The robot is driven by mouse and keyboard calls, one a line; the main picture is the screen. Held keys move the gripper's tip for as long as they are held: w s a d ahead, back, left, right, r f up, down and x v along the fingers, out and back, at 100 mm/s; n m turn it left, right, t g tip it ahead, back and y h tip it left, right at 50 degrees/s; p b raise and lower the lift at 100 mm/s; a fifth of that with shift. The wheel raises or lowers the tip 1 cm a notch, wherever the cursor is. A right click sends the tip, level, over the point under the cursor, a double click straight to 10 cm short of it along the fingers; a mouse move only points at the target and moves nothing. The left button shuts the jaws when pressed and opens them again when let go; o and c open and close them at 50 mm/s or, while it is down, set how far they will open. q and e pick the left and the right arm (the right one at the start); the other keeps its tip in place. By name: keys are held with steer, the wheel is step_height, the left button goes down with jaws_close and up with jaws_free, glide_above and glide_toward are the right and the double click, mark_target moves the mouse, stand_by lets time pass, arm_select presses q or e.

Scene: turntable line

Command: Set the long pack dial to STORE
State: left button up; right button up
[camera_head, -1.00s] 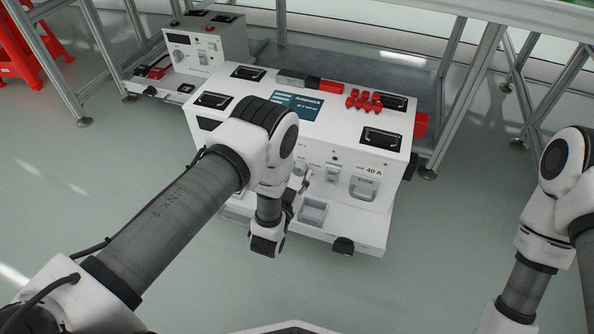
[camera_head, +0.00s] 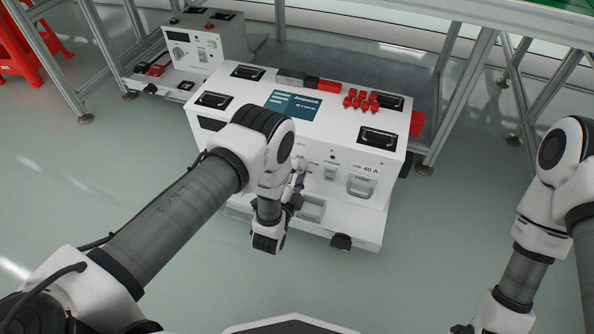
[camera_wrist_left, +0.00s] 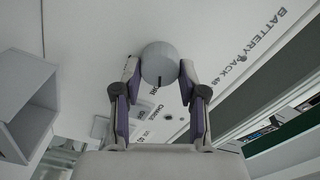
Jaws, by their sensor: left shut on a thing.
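The long pack (camera_head: 335,120) is the large white box in front of me in the head view. Its dial, a round grey knob (camera_wrist_left: 159,62), is near the top middle of the left wrist view. A dark mark on the knob points toward the bottom of that picture. Small lettering below it is partly hidden and hard to read. My left gripper (camera_head: 299,174) is at the front panel; in the wrist view its fingers (camera_wrist_left: 159,70) are closed on both sides of the dial. My right gripper (camera_head: 463,329) barely shows at the bottom edge, its fingers out of sight.
A fuse holder (camera_head: 361,186) and a switch (camera_head: 330,171) are right of the dial. A ledge with an open socket (camera_head: 312,208) juts out below. Red caps (camera_head: 361,100) sit on top. A smaller unit (camera_head: 205,45) stands behind left. Floor in front is clear.

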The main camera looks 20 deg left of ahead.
arm_select(q)
steer(key=shift+m, duration=0.5)
steer(key=o, duration=1.1)
steer(key=shift+s, duration=0.1)
steer(key=s, duration=0.7)
steer(key=shift+s+a, duration=0.1)
steer(key=shift+s, duration=0.05)
